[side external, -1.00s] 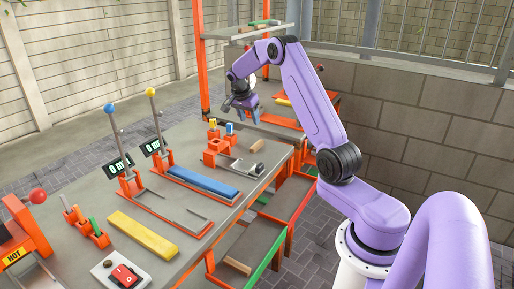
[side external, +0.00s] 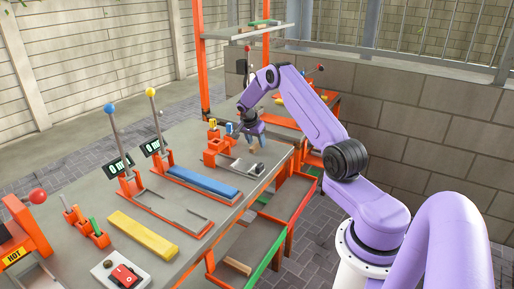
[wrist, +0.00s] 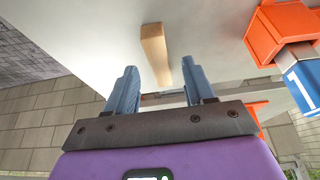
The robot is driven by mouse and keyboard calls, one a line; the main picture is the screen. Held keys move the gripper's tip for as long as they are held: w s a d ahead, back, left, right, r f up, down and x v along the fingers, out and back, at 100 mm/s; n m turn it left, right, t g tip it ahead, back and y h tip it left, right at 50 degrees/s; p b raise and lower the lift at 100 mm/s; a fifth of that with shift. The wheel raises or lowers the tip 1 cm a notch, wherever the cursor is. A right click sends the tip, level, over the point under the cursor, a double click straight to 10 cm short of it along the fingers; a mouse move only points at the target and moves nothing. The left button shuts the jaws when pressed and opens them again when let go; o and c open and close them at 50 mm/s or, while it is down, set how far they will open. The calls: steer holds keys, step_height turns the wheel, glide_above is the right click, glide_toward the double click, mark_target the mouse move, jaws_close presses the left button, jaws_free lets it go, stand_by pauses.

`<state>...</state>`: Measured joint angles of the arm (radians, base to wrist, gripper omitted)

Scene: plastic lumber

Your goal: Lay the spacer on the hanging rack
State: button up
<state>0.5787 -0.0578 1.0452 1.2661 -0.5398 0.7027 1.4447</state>
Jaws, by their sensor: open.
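A small tan wooden block, apparently the spacer (wrist: 154,50), lies on the grey table. In the wrist view it sits just beyond and between my two blue-grey fingertips. My gripper (wrist: 161,70) is open and empty, with a finger to either side of the line to the block. In the side external view my gripper (side external: 254,143) is low over the far right part of the table and mostly hides the block. A grey shelf (side external: 245,32) on orange posts stands at the back; I cannot tell whether it is the hanging rack.
An orange holder (side external: 216,147) with blue and yellow pieces stands close left of my gripper. A blue bar (side external: 203,182) and a yellow bar (side external: 142,235) lie nearer. Orange-framed trays (side external: 246,243) hang along the table's right edge.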

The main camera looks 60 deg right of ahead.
steer(key=shift+d+f, duration=0.25)
steer(key=shift+f, duration=0.4)
steer(key=shift+f, duration=0.1)
jaws_close()
